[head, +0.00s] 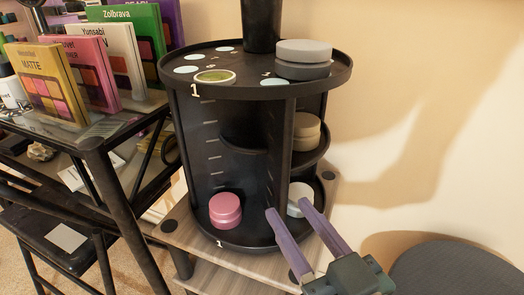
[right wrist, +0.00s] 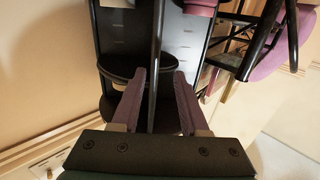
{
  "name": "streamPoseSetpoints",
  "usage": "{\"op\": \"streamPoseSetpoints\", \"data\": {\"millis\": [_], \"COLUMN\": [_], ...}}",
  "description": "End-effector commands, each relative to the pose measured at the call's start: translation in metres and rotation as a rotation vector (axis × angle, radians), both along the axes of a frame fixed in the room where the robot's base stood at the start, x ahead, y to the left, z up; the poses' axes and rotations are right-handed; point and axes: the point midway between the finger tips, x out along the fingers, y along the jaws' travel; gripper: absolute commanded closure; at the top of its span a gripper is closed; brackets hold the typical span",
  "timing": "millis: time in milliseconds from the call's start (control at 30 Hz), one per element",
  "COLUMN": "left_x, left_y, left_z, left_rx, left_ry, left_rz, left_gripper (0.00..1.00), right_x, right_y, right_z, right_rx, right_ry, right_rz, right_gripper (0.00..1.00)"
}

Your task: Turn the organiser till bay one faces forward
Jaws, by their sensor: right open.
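The organiser (head: 240,93) is a black round tower with a top tray, shelves and upright dividers. The label 1 (head: 195,90) is on its top rim, towards the left front, and another 1 shows at its base. Bay one (head: 208,135) holds a pink round container (head: 225,208) at the bottom. My right gripper (head: 286,207) is open, with purple fingers low at the organiser's right front. In the right wrist view my right gripper (right wrist: 159,74) has one finger on each side of a divider edge (right wrist: 155,45); contact cannot be told. My left gripper is out of view.
Grey containers (head: 303,58) sit on the top tray, beige ones (head: 306,132) on the right shelf, and a white one (head: 299,199) lies partly behind a finger. A rack of palettes (head: 122,65) stands close at left. A dark round seat (head: 455,270) is at lower right.

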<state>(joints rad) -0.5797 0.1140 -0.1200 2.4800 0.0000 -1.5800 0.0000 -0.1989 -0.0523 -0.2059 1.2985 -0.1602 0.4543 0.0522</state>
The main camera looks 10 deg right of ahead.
Motion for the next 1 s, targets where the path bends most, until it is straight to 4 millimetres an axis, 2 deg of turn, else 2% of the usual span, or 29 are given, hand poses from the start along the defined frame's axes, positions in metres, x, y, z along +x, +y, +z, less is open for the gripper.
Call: {"op": "streamPoseSetpoints", "data": {"millis": [33, 200, 400, 867, 967, 1000], "left_x": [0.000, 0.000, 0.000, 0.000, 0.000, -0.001], "left_y": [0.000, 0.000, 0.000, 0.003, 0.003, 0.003], "left_z": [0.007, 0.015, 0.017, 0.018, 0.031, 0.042], "left_rx": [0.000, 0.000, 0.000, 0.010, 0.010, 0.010], "left_ry": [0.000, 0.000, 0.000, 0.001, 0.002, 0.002], "left_rz": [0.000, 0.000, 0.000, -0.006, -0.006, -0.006], "left_gripper": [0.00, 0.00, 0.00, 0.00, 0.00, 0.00], "right_x": [-0.012, -0.043, -0.063, -0.064, -0.062, -0.060], "right_y": [-0.003, -0.012, -0.017, -0.018, -0.020, -0.022], "right_z": [0.002, 0.002, 0.000, 0.001, 0.013, 0.023], "right_rx": [-0.001, 0.000, 0.000, 0.000, -0.009, -0.017], "right_ry": [0.005, 0.004, 0.003, 0.002, 0.026, 0.049], "right_rz": [0.000, 0.000, -0.001, -0.001, -0.007, -0.012], "right_gripper": [0.56, 0.56, 0.56, 0.56, 0.56, 0.56]}}
